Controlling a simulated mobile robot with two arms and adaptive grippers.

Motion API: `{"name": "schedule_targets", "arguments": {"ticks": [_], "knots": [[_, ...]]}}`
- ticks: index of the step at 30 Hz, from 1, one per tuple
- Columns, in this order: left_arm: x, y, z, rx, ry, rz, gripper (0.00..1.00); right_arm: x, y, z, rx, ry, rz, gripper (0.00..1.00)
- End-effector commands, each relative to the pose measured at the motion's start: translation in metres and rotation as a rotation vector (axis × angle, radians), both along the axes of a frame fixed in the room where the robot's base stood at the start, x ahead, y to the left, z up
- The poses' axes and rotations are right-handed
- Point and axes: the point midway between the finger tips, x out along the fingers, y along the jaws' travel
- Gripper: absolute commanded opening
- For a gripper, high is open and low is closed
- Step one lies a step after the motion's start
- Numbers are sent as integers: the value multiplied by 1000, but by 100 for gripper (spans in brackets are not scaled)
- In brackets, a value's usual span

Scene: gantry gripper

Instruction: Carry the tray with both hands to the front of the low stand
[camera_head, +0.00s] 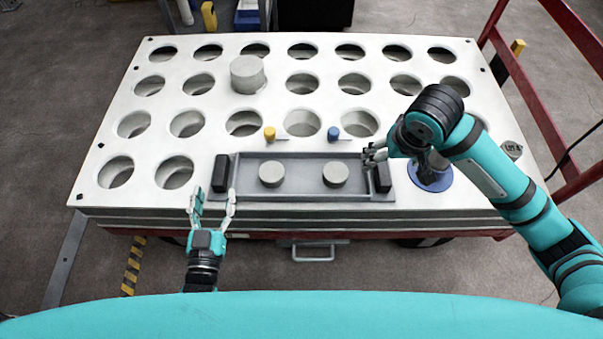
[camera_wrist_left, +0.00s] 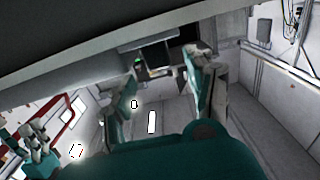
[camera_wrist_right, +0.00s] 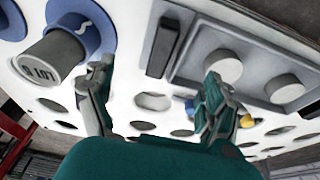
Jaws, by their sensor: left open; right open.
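The grey tray (camera_head: 302,194) lies on the white table with a black handle at each end, the left handle (camera_head: 221,173) and the right handle (camera_head: 382,178). Two round grey pieces (camera_head: 271,174) (camera_head: 335,174) sit in it. My left gripper (camera_head: 212,192) is open and empty at the tray's front left, near the left handle. My right gripper (camera_head: 370,153) is open beside the tray's back right corner, close to the right handle. In the right wrist view the right handle (camera_wrist_right: 164,46) appears beyond the open fingers. I cannot tell which thing is the low stand.
The white tabletop (camera_head: 226,121) has rows of round holes. A wide grey cylinder (camera_head: 248,75) stands on it farther back. A yellow peg (camera_head: 269,134) and a blue peg (camera_head: 333,134) stand just behind the tray. A blue ring (camera_head: 432,180) with a grey cylinder is to its right.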

Motion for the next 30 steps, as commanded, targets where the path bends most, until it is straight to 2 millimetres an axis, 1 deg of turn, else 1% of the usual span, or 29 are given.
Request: {"name": "schedule_targets", "arguments": {"ticks": [1,6,9,12,15,18,26,28,30], "knots": [[11,0,0,0,-3,0,56,2,0,-11,-1,5,-1,87],[44,0,1,1,-3,0,56,11,0,-42,0,4,-2,87],[59,0,0,1,-2,0,56,15,0,-57,1,3,0,87],[70,-1,0,1,0,0,56,19,0,-68,1,1,0,87],[78,0,0,0,0,0,56,21,0,-75,1,1,0,87],[81,0,-1,0,2,0,56,22,0,-78,1,0,0,87],[82,-1,-1,0,2,0,56,22,0,-79,1,0,1,87],[81,-1,-1,0,1,0,49,22,0,-79,1,0,0,80],[81,-1,-1,0,1,0,40,22,0,-79,1,0,0,71]]}}
